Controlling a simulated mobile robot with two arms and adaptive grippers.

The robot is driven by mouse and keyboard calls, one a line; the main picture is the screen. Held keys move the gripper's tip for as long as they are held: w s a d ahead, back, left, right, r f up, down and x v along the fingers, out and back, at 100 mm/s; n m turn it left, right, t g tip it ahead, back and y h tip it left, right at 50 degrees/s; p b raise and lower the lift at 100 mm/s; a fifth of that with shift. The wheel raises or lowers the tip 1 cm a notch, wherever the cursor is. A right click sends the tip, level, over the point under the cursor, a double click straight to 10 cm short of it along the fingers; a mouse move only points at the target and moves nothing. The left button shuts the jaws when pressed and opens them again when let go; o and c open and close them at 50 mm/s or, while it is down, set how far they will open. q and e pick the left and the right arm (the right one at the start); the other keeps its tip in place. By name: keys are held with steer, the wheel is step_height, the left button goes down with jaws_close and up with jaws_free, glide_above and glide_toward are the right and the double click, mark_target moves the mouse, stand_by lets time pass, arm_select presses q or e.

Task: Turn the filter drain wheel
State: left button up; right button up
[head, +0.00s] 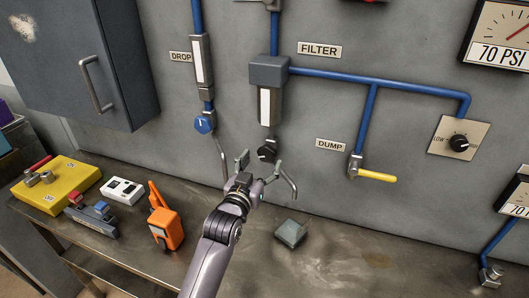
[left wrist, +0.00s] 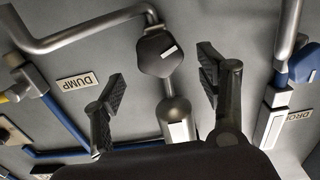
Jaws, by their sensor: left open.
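The filter drain wheel is a small black knob (head: 267,150) under the grey filter housing (head: 268,72), below the FILTER label (head: 319,50). In the left wrist view the black wheel (left wrist: 156,54) carries a white mark and sits at the end of the metal filter body, with a bent drain pipe beside it. My left gripper (head: 258,168) is open and empty, just in front of and below the wheel. In the left wrist view its two fingers (left wrist: 160,78) stand apart, with the wheel showing between and beyond their tips. Contact is not visible. My right gripper is not in view.
A blue knob (head: 205,122) hangs under the DROP line to the left. A yellow-handled valve (head: 375,177) is by DUMP to the right. The bench (head: 340,262) holds a yellow box (head: 58,184), an orange tool (head: 164,222) and a grey-green block (head: 291,233).

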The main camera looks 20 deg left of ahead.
mark_target(266, 154)
arm_select(q)
steer(key=shift+w+p, duration=0.3)
steer(key=shift+w, duration=1.3)
steer(key=shift+c, duration=0.4)
steer(key=c, duration=1)
steer(key=shift+c, duration=0.2)
